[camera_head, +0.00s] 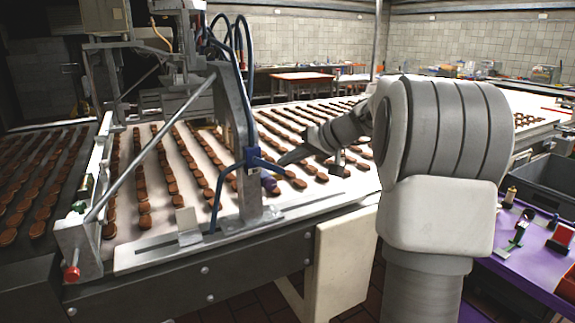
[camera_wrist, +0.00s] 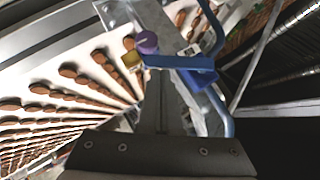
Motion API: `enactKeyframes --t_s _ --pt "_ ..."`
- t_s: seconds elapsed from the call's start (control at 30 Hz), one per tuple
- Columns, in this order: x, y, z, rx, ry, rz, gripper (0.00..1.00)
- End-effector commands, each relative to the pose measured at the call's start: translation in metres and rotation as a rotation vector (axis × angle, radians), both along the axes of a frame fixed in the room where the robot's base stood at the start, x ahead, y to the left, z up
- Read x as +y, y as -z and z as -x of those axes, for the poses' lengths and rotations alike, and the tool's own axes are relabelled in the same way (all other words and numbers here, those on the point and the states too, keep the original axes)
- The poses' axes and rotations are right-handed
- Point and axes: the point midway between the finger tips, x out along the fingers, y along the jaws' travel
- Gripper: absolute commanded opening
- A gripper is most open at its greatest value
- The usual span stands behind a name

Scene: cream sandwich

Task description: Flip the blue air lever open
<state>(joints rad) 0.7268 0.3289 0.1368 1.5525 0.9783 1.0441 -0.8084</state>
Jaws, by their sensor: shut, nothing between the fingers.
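The blue air lever (camera_head: 264,163) is on the upright grey metal post above the conveyor. In the wrist view the blue lever (camera_wrist: 180,62) is a flat bar running across the picture, beside a purple knob (camera_wrist: 147,42) and a brass fitting (camera_wrist: 132,60). My gripper (camera_head: 284,159) reaches in from the right, with its tip close to the lever's right end. In the wrist view my gripper (camera_wrist: 157,80) is shut and empty, its narrow fingers just below the bar's left part. I cannot tell whether they touch it.
Blue hoses (camera_wrist: 216,30) run along the post (camera_head: 247,192). Rows of brown biscuits (camera_head: 180,170) lie on the pale conveyor below. A diagonal metal rod (camera_head: 150,148) stands left of the post. A purple table (camera_head: 525,262) with tools and a grey bin (camera_head: 550,185) are at right.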

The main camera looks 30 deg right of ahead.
Motion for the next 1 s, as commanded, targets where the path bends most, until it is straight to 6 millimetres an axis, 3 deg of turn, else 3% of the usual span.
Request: enactKeyframes --t_s 0.03,0.53,1.0 --pt "-0.001 0.01 0.0 0.002 0.001 -0.047 0.0" --pt "0.011 0.042 0.0 0.019 -0.001 -0.523 0.0" --pt "0.03 0.058 0.001 0.031 -0.003 -0.886 0.0"
